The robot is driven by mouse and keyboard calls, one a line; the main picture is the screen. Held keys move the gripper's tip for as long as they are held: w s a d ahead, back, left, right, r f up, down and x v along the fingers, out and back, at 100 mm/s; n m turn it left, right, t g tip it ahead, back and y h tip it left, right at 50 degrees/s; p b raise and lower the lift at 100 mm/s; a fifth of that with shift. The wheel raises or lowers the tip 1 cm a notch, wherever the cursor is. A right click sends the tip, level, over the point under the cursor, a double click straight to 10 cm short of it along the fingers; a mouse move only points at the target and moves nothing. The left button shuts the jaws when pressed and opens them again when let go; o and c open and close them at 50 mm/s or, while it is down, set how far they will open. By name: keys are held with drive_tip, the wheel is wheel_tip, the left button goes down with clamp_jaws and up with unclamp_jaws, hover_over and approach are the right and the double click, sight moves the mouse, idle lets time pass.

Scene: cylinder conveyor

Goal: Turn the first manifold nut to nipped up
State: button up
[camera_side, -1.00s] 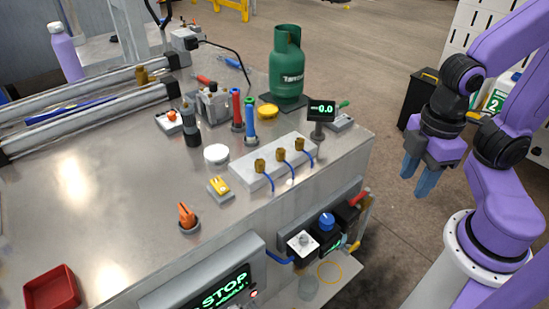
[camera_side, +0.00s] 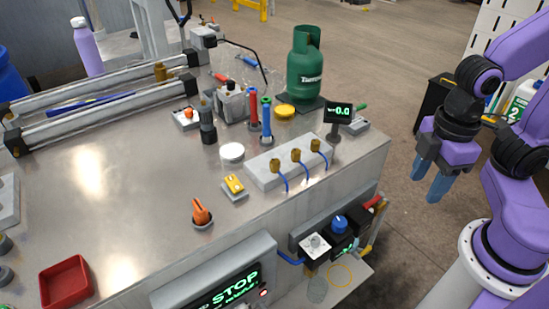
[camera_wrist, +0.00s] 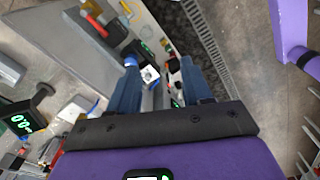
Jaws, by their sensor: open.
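A pale manifold block (camera_side: 262,175) lies near the right edge of the steel bench. It carries three brass nuts in a row: a near-left one (camera_side: 275,167), a middle one (camera_side: 296,155) and a far-right one (camera_side: 315,145). A blue hose runs down from each. No mark shows which nut is the first. A small display (camera_side: 339,112) behind the row reads about 0.0; it also shows in the wrist view (camera_wrist: 20,123). My gripper (camera_side: 428,188) is open and empty, off the bench to the right, fingers downward. In the wrist view its fingers (camera_wrist: 158,65) stand apart.
A green gas bottle (camera_side: 304,68) and red and blue handled tools (camera_side: 259,118) stand behind the manifold. An orange knob (camera_side: 201,213) and yellow switch (camera_side: 234,185) sit left of it. Control boxes (camera_side: 327,238) project from the bench front. Open floor lies between bench and arm.

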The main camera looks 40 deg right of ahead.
drive_tip(key=w+a+r+n, duration=0.2)
drive_tip(key=w+a+r, duration=0.25)
drive_tip(key=w, duration=0.25)
drive_tip(key=w+a+r+n, duration=0.2)
drive_tip(key=w+a+r, duration=0.1)
drive_tip(key=w+a, duration=0.35)
drive_tip(key=n, duration=0.4)
approach(275, 161)
wheel_tip(275, 161, down, 9)
drive_tip(key=shift+w+a+r, duration=0.1)
drive_tip(key=shift+a+r, duration=0.05)
drive_tip(key=shift+c, duration=0.3)
clamp_jaws()
